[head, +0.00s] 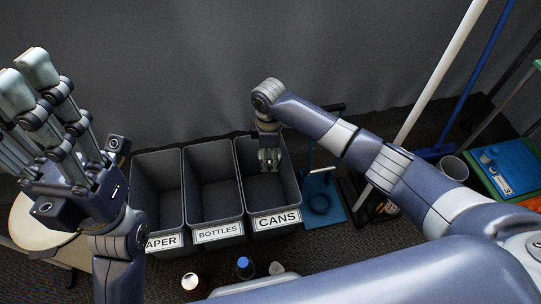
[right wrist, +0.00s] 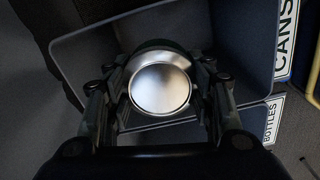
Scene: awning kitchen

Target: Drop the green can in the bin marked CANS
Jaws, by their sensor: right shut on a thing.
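My right gripper (head: 269,163) hangs down over the bin marked CANS (head: 275,221), the rightmost of three grey bins. It is shut on a can, whose round silver end (right wrist: 160,89) shows between the fingers (right wrist: 160,95) in the right wrist view. The can's side is mostly hidden and dark there, so its green colour is hard to make out. Bin walls and the CANS label surround it in that view. My left gripper (head: 22,115) is raised at the left of the head view, its fingers spread, with nothing seen in it.
The bin marked BOTTLES (head: 216,234) stands in the middle, and the paper bin (head: 163,241) at the left. Bottle tops (head: 244,267) show in front. A blue dustpan (head: 322,205) and long handles (head: 440,75) stand to the right. A round pale table (head: 32,232) is at left.

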